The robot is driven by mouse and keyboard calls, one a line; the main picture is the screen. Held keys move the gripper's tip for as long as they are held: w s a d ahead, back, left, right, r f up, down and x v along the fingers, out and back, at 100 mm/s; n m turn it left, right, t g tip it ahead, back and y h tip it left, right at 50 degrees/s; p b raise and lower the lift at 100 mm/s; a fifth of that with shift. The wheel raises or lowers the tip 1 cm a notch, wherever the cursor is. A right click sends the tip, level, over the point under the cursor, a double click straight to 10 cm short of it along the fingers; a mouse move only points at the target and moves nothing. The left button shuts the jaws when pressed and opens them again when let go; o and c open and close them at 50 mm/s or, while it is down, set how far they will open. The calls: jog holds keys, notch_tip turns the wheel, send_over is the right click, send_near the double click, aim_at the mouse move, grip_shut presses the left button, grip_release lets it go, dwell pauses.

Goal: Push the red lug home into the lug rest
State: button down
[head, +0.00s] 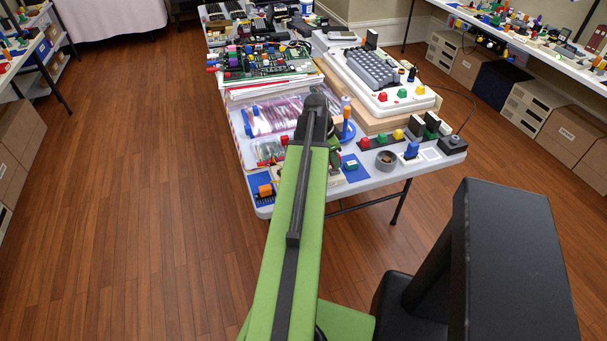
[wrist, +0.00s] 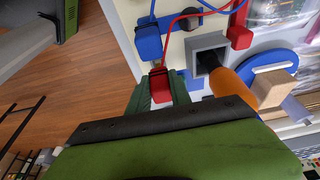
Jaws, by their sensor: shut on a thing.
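My gripper (wrist: 161,93) shows its two green fingers in the wrist view, closed on either side of a small red lug (wrist: 159,82). The lug is at the edge of a pale board (wrist: 182,38).
An orange cylinder (wrist: 230,84), a blue disc (wrist: 262,72) and a wooden block (wrist: 274,90) are close on the right in the wrist view. The table (head: 390,182) is crowded with parts. Open wooden floor (head: 130,200) lies left of it.

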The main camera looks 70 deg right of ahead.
jog(key=shift+f+b, duration=0.4)
jog(key=shift+f, duration=0.15)
jog(key=shift+f+b, duration=0.4)
jog(key=c, duration=1.1)
grip_release()
jog(key=shift+c, duration=1.4)
jog(key=shift+r, duration=0.1)
notch_tip(320, 180, up, 7)
jog(key=p, duration=0.7)
